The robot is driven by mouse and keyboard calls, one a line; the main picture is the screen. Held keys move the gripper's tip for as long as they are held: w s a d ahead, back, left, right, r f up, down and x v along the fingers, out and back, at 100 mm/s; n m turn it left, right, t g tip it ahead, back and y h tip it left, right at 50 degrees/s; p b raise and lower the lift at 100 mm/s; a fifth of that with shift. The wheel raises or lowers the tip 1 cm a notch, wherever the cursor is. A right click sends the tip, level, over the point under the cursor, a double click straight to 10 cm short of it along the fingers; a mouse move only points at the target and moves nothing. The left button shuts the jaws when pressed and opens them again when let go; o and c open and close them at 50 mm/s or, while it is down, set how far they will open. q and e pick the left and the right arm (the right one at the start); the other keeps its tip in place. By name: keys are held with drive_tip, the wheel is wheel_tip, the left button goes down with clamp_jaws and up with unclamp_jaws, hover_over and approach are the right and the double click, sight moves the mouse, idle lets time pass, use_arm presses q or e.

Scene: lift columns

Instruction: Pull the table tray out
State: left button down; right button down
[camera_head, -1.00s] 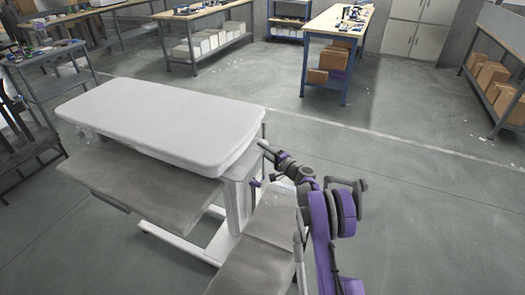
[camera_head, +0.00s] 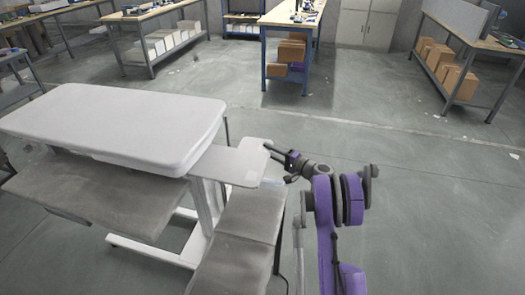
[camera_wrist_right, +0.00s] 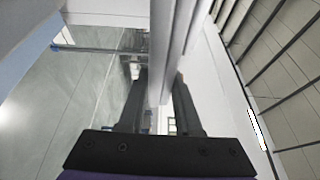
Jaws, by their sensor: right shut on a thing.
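The white table (camera_head: 120,115) stands at the left in the head view. Its white tray (camera_head: 232,158) sticks out from under the right end of the top as a flat panel. My right gripper (camera_head: 268,150) is at the outer edge of this tray. In the right wrist view the two dark fingers of my right gripper (camera_wrist_right: 160,100) stand on either side of a pale edge (camera_wrist_right: 166,75), and the gripper is shut on it. My left gripper is not in view.
A grey padded bench (camera_head: 245,225) stands just right of the table's frame, below the tray. A grey lower panel (camera_head: 100,190) juts out at the table's front. Open floor (camera_head: 330,130) lies to the right and behind. Workbenches with boxes (camera_head: 438,62) stand farther back.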

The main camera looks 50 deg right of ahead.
drive_tip(key=shift+a+f, duration=0.3)
drive_tip(key=shift+f, duration=0.05)
drive_tip(key=c, duration=0.8)
unclamp_jaws()
drive_tip(key=shift+d, duration=0.2)
drive_tip(key=s+d, duration=0.1)
drive_tip(key=s, duration=0.9)
drive_tip(key=shift+s, duration=0.35)
